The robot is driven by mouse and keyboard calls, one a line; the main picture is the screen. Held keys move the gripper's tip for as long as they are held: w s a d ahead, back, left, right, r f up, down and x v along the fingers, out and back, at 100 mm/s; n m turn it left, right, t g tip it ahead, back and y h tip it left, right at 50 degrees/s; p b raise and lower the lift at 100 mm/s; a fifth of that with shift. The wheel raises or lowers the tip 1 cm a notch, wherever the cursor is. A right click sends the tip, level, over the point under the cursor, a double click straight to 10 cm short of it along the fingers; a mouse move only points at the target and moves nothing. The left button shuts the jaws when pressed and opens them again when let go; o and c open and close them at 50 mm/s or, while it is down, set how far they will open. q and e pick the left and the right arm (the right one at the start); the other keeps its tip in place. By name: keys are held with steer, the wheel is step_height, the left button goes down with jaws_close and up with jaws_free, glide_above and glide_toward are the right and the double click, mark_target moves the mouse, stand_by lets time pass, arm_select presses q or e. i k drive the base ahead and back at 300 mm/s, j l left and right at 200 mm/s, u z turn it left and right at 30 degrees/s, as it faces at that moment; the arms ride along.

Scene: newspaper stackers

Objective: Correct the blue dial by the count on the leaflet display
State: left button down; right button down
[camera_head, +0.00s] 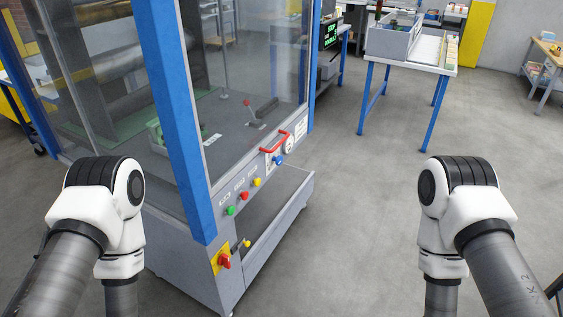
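A small blue dial (278,160) sits on the front panel of the grey machine (212,182), near the panel's right end. Its exact setting is too small to tell. A round white gauge (288,144) and a red handle (274,140) are close above it. A dark display with green text (331,33) stands behind the machine; I cannot read its count or tell whether it is the leaflet display. My two arms show at the lower left and lower right, apart from the machine's panel. Both grippers are out of view.
Green (231,211), red (244,196) and yellow (257,182) buttons line the panel. A red switch (223,261) is on a yellow plate lower down. A blue post (170,110) rises at the machine's corner. A blue-legged table (410,64) stands behind right. The floor between is clear.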

mark_target(278, 160)
steer(key=i+l+u, duration=0.2)
steer(key=l, duration=0.8)
steer(key=i+l+u, duration=0.15)
steer(key=l, duration=0.9)
steer(key=i+l+u, duration=0.2)
steer(key=l, duration=0.85)
steer(key=k, duration=0.1)
